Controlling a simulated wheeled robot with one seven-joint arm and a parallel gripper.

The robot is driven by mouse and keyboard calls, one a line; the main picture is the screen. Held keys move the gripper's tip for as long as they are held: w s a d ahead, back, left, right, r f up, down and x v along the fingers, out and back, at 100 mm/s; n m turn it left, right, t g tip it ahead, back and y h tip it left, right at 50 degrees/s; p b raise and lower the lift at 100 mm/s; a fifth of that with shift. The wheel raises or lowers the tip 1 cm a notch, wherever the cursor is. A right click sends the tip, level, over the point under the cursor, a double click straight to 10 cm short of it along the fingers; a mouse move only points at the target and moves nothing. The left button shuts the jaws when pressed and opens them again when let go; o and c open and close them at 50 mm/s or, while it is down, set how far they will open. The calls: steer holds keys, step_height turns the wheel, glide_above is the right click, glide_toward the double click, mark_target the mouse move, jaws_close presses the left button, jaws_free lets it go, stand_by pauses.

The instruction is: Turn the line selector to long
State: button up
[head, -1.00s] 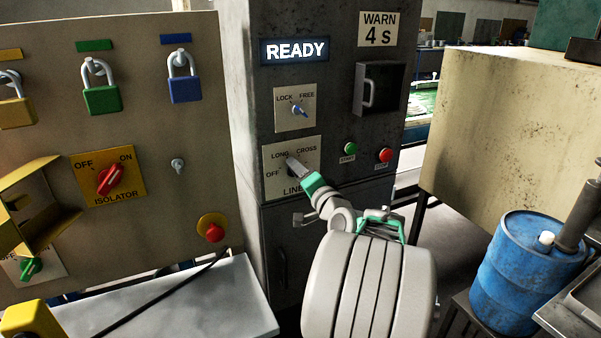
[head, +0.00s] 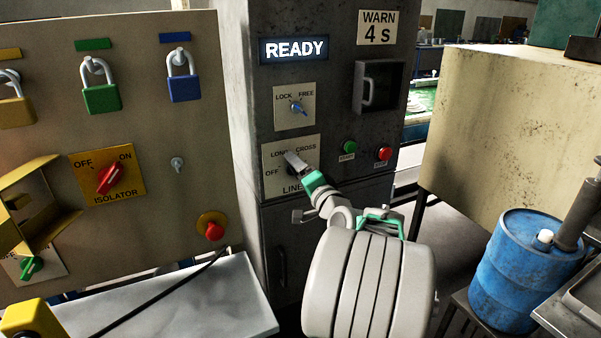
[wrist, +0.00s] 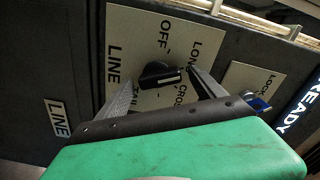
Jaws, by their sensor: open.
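The line selector is a black knob (wrist: 158,72) on a pale plate (head: 309,144) marked OFF, LONG and CROSS, with LINE below. In the wrist view its light-marked end points toward the side with LONG and CROSS; I cannot tell exactly which word it meets. My gripper (head: 293,160) is at the plate, and its fingers hide most of the knob in the head view. In the wrist view the open fingers stand on either side of the knob, with gaps visible between them and it.
Above are a LOCK/FREE switch (head: 298,107) and a READY display (head: 294,50). Green (head: 349,147) and red (head: 384,154) buttons sit right of the plate. A panel with a red isolator (head: 110,179) and padlocks stands left. A tan box (head: 510,135) and blue drum (head: 525,275) stand right.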

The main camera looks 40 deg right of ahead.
steer(key=b+v, duration=0.1)
steer(key=v, duration=0.6)
steer(key=shift+s+b, duration=0.35)
steer(key=shift+s, duration=0.05)
steer(key=shift+a+r, duration=0.1)
steer(key=shift+a, duration=0.05)
